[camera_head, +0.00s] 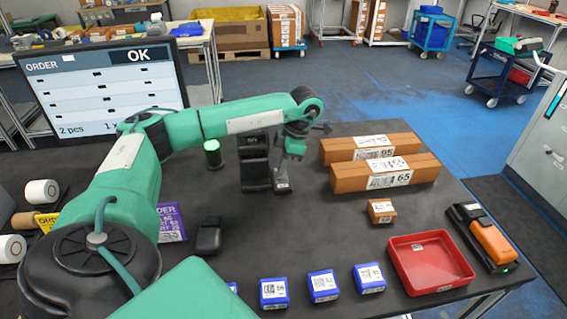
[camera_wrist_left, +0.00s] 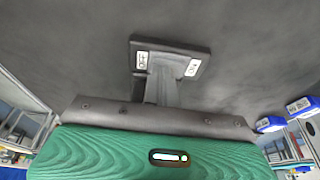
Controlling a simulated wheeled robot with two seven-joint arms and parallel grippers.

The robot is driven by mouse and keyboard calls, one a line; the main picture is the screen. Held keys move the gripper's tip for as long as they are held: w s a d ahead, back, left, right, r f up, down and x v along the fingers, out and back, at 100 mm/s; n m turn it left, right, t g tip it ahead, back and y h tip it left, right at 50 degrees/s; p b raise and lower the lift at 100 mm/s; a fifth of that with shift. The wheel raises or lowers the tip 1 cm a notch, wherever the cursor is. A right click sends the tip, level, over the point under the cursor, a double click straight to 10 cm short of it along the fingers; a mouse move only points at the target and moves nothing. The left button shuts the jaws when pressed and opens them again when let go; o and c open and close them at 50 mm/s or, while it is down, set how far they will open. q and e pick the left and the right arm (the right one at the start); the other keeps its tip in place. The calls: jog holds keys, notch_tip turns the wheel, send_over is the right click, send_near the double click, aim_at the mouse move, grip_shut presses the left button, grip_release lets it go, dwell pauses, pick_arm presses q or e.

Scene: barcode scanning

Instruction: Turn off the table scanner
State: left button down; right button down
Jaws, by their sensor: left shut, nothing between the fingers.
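The table scanner (camera_head: 254,160) is a black upright device on the dark table, left of my left gripper. A small dark switch plate (camera_wrist_left: 172,54) shows in the left wrist view, with an "OFF" label at its left end and an "ON" label at its right end. My left gripper (camera_head: 286,172) points down over this plate beside the scanner; its shut, empty fingers (camera_wrist_left: 163,72) cover the middle of the plate. Whether they touch it, and the switch position, I cannot tell. A green-lit lamp (camera_head: 212,152) stands left of the scanner. My right gripper is not in view.
Two long cardboard boxes (camera_head: 388,175) lie right of the gripper, with a small box (camera_head: 381,211) in front. A red tray (camera_head: 402,284), an orange handheld device (camera_head: 490,243) and several blue boxes (camera_head: 323,285) stand near the front. A monitor (camera_head: 100,90) is at the back left.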

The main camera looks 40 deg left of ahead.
aim_at(285, 176)
pick_arm(q)
jog(key=shift+s+d, duration=0.3)
jog(key=shift+s+d+r+p, duration=0.1)
jog(key=shift+s+d+p, duration=0.15)
jog(key=shift+d+p, duration=0.1)
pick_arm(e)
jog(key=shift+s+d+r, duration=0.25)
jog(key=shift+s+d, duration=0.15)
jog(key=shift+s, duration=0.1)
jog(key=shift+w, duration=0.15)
